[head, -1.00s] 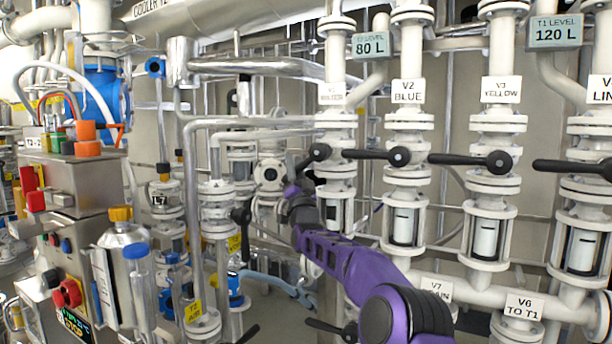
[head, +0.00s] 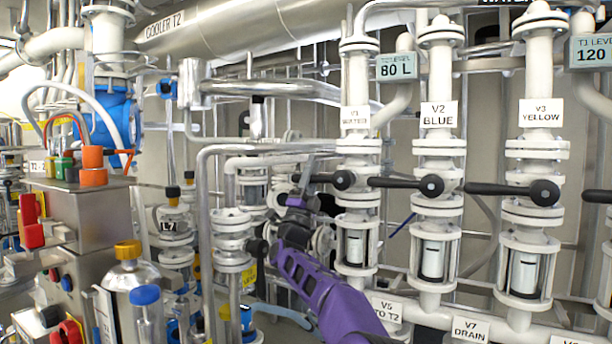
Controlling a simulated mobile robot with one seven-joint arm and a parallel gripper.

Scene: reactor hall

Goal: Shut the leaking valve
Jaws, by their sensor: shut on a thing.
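Valve V1 (head: 344,180), with a blurred label, has a black lever that points left, about level. My gripper (head: 296,190), at the end of my purple arm, is at the outer end of this lever and appears shut on it; the fingertips are small and partly hidden. Valve V2, labelled BLUE (head: 431,185), has its lever level to the left. Valve V3, labelled YELLOW (head: 544,192), also has its lever level to the left. I see no clear leak in this view.
A metal console (head: 85,215) with red and orange parts stands at left. A gas bottle with a yellow top (head: 128,250) is beside it. Silver pipes (head: 204,200) rise left of my arm. Signs for V7 DRAIN (head: 470,330) and a T2 valve (head: 385,309) are low at right.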

